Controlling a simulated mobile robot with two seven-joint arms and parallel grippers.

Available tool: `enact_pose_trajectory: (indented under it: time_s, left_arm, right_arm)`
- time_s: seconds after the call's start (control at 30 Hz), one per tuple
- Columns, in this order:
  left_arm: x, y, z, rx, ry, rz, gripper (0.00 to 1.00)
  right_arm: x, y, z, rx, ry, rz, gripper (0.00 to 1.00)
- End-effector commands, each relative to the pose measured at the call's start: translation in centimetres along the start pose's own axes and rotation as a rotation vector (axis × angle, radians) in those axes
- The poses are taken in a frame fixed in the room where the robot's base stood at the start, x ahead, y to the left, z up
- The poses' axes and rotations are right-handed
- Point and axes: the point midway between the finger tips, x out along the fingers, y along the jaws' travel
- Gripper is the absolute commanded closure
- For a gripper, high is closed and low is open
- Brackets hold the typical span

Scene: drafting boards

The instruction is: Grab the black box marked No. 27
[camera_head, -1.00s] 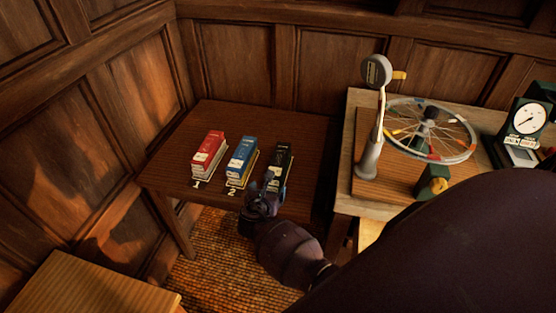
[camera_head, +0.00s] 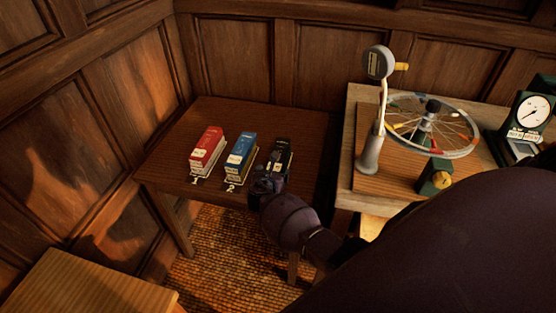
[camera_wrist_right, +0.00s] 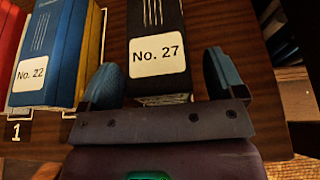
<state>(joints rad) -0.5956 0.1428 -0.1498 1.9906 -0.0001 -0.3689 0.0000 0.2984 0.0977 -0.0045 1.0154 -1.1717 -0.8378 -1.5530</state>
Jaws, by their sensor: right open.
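The black box (camera_head: 281,154) is the rightmost of three boxes on the dark wooden table. In the right wrist view the black box (camera_wrist_right: 155,20) carries a white label reading "No. 27" and is upside neither way tilted that I can tell. My right gripper (camera_head: 267,184) is at the box's near end and hides part of it. In the right wrist view my right gripper (camera_wrist_right: 163,78) is open, with one finger on each side of the box's near end and gaps visible. My left gripper is not in view.
A blue box (camera_head: 241,153), labelled No. 22 in the wrist view, stands close left of the black one. A red box (camera_head: 207,148) is further left. To the right, a lighter bench holds a spoked wheel (camera_head: 432,125) and a dial gauge (camera_head: 531,112).

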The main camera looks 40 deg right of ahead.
Motion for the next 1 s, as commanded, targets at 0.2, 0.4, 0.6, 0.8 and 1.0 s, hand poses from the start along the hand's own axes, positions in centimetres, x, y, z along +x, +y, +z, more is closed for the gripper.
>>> enact_pose_trajectory:
  time_s: [0.2, 0.4, 0.6, 0.8, 1.0]
  left_arm:
    - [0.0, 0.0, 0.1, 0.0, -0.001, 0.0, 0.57]
    - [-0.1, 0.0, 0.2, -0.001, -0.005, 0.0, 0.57]
    - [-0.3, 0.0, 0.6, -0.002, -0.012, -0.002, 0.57]
    - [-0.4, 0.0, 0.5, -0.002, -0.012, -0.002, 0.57]
    - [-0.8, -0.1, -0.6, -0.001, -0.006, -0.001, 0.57]
  right_arm:
    - [0.0, 0.0, 0.1, 0.0, -0.001, 0.0, 0.21]
    - [-0.1, 0.0, 0.1, 0.0, -0.001, 0.0, 0.52]
    - [-0.1, 0.1, 0.1, 0.001, -0.002, 0.001, 0.73]
    - [-0.1, 0.1, 0.3, 0.001, -0.002, 0.001, 0.73]
    - [-1.0, 0.1, 2.4, 0.005, -0.004, 0.001, 0.73]
